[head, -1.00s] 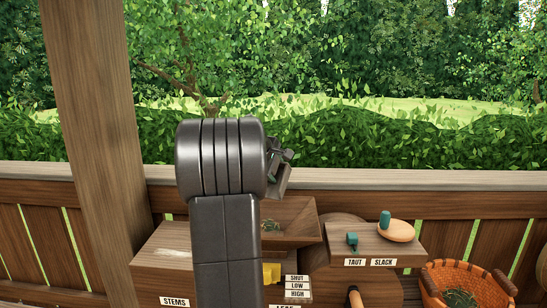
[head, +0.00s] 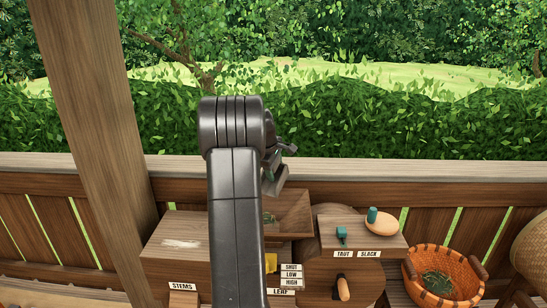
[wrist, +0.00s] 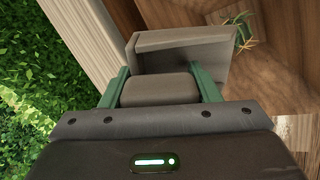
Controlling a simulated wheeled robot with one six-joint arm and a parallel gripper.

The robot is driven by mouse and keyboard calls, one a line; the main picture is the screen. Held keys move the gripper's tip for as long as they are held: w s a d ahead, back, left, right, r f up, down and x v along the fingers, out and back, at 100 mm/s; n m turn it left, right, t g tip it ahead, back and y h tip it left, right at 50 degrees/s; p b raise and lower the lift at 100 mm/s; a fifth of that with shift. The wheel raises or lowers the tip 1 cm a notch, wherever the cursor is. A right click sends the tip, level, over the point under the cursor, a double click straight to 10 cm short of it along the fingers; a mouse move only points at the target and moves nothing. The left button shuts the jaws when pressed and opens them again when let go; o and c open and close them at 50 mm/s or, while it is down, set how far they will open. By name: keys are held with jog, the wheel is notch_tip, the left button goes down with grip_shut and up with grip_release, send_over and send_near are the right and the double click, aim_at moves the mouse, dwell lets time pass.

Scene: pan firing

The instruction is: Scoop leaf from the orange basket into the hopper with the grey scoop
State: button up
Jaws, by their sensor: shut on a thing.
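My gripper (wrist: 160,88) is shut on the handle of the grey scoop (wrist: 185,48), its green fingers on either side. In the head view the scoop (head: 275,183) shows just right of my arm, above the wooden hopper (head: 297,207). No leaf shows in the visible part of the scoop. Some green leaf lies in the hopper, partly hidden by my arm; in the wrist view, leaf (wrist: 241,30) shows beside the scoop's edge. The orange basket (head: 412,272) stands at the lower right with green leaf (head: 437,283) inside.
A wooden housing (head: 355,239) marked TAUT and SLACK, with a green knob and a crank handle (head: 343,289), stands between hopper and basket. Labels SHUT, LOW, HIGH sit beside a yellow tab (head: 271,263). A railing (head: 450,174) runs behind; a post (head: 95,120) stands left.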

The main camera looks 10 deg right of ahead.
aim_at(278, 172)
jog(key=shift+w+d+r+p, duration=0.1)
jog(key=shift+d+r+p, duration=0.1)
jog(key=shift+p, duration=0.9)
jog(key=shift+w+d+f+g+y, duration=0.2)
jog(key=shift+w+f+g+y, duration=0.15)
jog(key=shift+f+g, duration=0.2)
jog(key=shift+w+d+f+g+y, duration=0.15)
jog(key=shift+w+f+g+y, duration=0.15)
jog(key=shift+f+g, duration=0.2)
jog(key=shift+w+d+f+g+y, duration=0.15)
jog(key=shift+w+f+g+y, duration=0.05)
jog(key=shift+f+g+y, duration=0.3)
jog(key=shift+w+d+f+g+y, duration=0.15)
jog(key=shift+f+g+y, duration=0.2)
jog(key=shift+g, duration=0.2)
jog(key=shift+s+a+r, duration=0.1)
jog(key=shift+r, duration=2.6)
